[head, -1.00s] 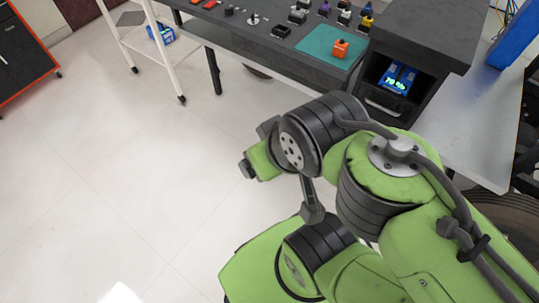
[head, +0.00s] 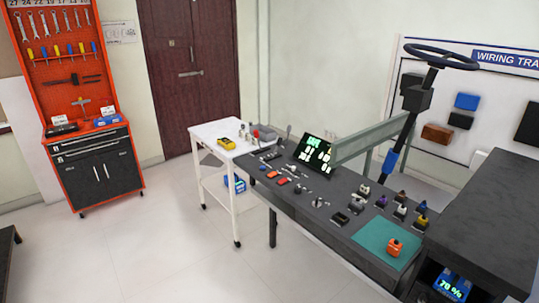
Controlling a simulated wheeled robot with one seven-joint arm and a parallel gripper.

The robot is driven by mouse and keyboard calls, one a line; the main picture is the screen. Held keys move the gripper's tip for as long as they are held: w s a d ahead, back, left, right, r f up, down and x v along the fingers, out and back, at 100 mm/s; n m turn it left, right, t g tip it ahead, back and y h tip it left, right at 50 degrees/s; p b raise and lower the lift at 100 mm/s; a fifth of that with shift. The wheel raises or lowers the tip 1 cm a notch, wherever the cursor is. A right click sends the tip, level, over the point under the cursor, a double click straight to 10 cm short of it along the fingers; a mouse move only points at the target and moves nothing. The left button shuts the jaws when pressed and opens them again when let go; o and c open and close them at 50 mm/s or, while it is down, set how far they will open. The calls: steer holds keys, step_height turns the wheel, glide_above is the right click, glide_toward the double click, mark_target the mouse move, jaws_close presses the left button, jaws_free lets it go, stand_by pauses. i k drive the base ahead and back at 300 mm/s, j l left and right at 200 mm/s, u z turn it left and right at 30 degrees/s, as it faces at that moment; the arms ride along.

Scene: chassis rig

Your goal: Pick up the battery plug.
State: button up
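A small orange connector (head: 395,247) sits on a teal mat (head: 375,251) near the right end of the dark workbench. It may be the battery plug, but I see no label to confirm it. Two flat orange-red pieces (head: 276,177) lie farther left on the bench. My gripper is out of the picture, and nothing touches the orange connector.
The dark workbench (head: 311,207) holds a lit display (head: 314,154) and a steering wheel on a column (head: 441,54). A white cart (head: 220,165) stands left. The floor in front is clear.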

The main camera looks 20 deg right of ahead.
mark_target(356, 202)
steer(key=i+l+u, duration=0.1)
steer(key=i+l, duration=1)
steer(key=l, duration=0.1)
